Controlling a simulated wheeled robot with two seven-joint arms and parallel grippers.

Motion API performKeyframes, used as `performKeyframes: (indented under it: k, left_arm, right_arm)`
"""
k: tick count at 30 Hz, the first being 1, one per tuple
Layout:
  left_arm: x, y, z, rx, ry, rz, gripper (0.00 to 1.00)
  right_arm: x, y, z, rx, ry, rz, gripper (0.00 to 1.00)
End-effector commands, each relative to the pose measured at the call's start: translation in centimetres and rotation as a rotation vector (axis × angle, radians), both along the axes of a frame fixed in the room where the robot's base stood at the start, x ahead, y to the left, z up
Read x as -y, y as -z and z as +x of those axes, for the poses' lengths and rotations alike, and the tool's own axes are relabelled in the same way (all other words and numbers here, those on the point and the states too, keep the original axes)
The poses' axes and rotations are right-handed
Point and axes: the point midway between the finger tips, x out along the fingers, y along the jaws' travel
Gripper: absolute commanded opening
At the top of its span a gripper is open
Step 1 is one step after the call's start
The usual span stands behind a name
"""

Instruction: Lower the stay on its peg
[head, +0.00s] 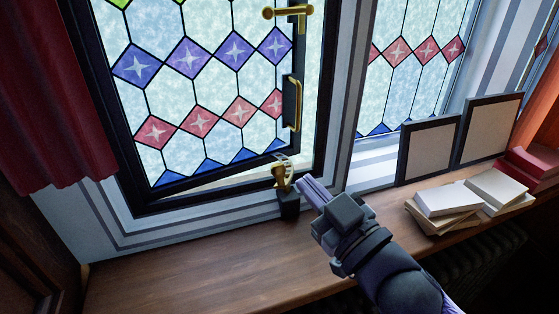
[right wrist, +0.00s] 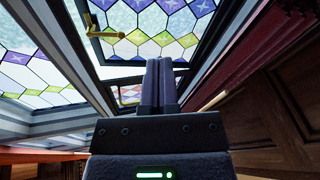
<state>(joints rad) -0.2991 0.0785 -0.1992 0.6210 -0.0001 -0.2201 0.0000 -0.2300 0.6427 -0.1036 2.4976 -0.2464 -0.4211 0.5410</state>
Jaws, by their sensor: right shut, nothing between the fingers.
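The window casement (head: 210,95) has a dark frame and stained glass, and stands slightly open at its lower right. A small brass fitting (head: 282,174), which looks like the end of the stay, is at the casement's lower corner. It is just above a dark block (head: 289,207) on the sill. I cannot make out the peg or tell whether the stay rests on it. My right gripper (head: 307,187) is shut and empty, just right of the brass fitting with a small gap. Its closed fingers (right wrist: 159,84) fill the middle of the right wrist view. My left gripper is out of view.
A wooden sill (head: 200,250) runs below the window, clear at the left. Brass handles (head: 293,112) sit on the casement's right side. A red curtain (head: 40,100) hangs at the left.

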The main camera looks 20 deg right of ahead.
Motion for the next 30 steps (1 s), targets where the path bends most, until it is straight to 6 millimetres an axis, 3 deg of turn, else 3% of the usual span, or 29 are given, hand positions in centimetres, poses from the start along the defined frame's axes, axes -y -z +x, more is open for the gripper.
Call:
performKeyframes:
  k: [11, 24, 26, 30]
  left_arm:
    - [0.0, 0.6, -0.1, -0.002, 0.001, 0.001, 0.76]
    - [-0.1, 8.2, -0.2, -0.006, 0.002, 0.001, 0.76]
    - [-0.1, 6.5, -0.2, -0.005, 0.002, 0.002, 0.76]
    - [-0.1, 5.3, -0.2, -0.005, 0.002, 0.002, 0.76]
  right_arm:
    - [-0.1, 0.0, 0.3, 0.007, -0.004, 0.001, 0.00]
    - [-1.5, -0.4, 4.9, 0.008, 0.000, -0.003, 0.00]
    - [-1.9, -1.5, 6.3, 0.000, 0.001, 0.002, 0.00]
    - [-2.8, -2.3, 9.2, 0.001, 0.001, 0.000, 0.00]
